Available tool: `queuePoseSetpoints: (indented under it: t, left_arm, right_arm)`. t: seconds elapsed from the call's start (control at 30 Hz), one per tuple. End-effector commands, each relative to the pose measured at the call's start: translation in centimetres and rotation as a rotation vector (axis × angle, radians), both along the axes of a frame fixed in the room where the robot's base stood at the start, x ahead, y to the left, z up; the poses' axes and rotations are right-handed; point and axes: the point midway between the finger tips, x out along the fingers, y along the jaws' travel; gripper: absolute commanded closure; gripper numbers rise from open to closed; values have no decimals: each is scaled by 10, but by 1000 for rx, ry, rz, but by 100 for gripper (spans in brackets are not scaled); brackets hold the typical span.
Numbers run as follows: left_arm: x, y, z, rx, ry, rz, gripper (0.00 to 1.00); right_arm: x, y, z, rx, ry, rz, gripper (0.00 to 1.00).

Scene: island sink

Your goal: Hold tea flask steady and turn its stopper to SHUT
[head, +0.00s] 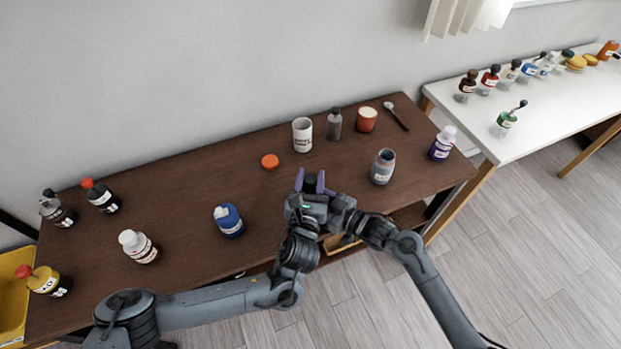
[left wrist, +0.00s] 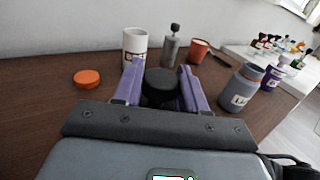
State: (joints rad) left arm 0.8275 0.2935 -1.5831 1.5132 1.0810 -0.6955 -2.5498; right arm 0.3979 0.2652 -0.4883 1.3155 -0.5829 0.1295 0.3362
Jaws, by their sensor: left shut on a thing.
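The tea flask's black stopper (left wrist: 160,84) sits upright between the purple fingers of my left gripper (left wrist: 161,82) in the left wrist view. In the head view the left gripper (head: 314,182) is near the front of the brown table, and the dark stopper (head: 311,181) shows between its fingers. The left gripper is shut on the stopper. The flask body below is hidden by my gripper. My right arm comes in from the right and ends close against the left hand. Its fingers are hidden, and no stopper marking can be read.
Behind stand a white mug (head: 302,135), a grey bottle (head: 335,125) and an orange cup (head: 366,120). An orange lid (head: 270,162) lies behind left; a grey jar (head: 383,167) stands close right. The middle of the brown table (head: 190,190) has free room.

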Motion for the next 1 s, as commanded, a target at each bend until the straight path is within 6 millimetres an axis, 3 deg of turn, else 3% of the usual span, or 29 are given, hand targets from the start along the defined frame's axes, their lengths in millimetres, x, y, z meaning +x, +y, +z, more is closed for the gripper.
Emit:
queuePoseSetpoints:
  t: [0.5,1.0]
  left_arm:
    - [0,-3,2,-10,0,371,89]
    - [0,0,1,-2,0,485,89]
  right_arm:
    - [-1,1,-1,-1,1,4,72]
    - [-2,2,-2,-2,3,6,72]
